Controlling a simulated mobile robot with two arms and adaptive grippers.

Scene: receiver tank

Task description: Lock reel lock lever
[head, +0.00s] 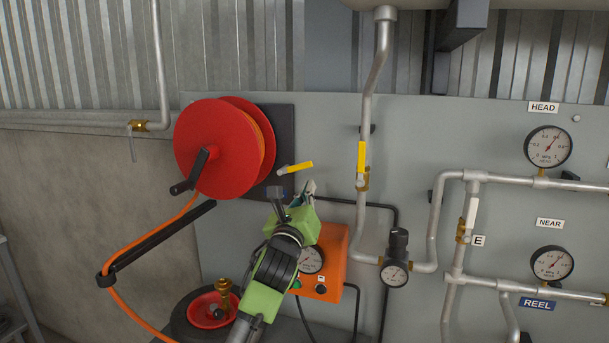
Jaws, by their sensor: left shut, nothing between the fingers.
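A red hose reel (214,148) with a black crank handle (195,172) is mounted on a dark plate on the grey panel. A short lever with a yellow grip (299,166) stands just right of the reel, near the plate's right edge. It points right and slightly up from its pale pivot. I take it for the reel lock lever. My left gripper (293,192), green with dark fingers, is just below this lever in the picture. It is shut and empty. I cannot tell whether its fingertips touch the lever. My right gripper is not in view.
A vertical pipe with a yellow-handled valve (361,158) stands to the right. An orange box (328,261) with a gauge is behind my forearm. A black hose guide arm (160,243) reaches down left. Pipes and gauges fill the panel's right side.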

